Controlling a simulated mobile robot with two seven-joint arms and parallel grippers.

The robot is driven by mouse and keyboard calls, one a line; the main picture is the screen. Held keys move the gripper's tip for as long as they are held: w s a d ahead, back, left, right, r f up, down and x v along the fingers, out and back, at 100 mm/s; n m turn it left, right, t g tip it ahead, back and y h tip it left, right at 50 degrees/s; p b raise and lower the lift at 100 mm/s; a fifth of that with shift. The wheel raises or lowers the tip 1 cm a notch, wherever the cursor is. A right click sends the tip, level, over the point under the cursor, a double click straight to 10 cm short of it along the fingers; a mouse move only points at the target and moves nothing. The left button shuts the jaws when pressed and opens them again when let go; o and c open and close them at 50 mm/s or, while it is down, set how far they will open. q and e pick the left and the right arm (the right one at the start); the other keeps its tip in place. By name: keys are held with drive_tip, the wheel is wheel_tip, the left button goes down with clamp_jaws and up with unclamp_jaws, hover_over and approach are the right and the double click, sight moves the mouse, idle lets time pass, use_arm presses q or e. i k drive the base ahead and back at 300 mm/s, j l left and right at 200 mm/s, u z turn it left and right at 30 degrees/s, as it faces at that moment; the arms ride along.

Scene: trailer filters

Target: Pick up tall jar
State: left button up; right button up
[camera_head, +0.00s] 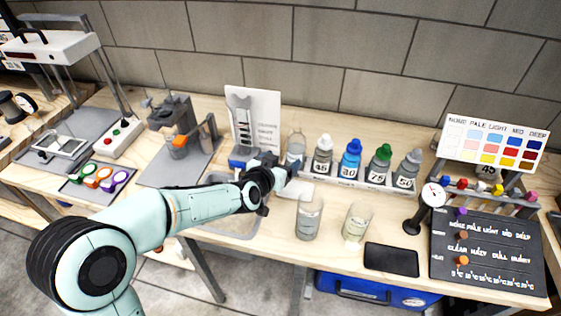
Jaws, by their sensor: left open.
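A tall clear glass jar (309,217) stands upright near the front edge of the wooden bench, about the middle of the view. My left arm comes in from the left, and my left gripper (293,168) is open behind and above the tall jar, close to the bottle rack. Its fingers are small and partly hidden by the wrist. The gripper looks apart from the tall jar. My right gripper is not in view.
Behind is a rack (350,178) of several numbered bottles; my gripper overlaps its left end. A metal tray (232,222) lies under my arm. A black slab (391,260), a round gauge (433,194) and a dark peg board (488,250) stand to the right.

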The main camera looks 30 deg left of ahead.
sight(309, 217)
drive_tip(key=k+l, duration=0.1)
drive_tip(key=k, duration=0.9)
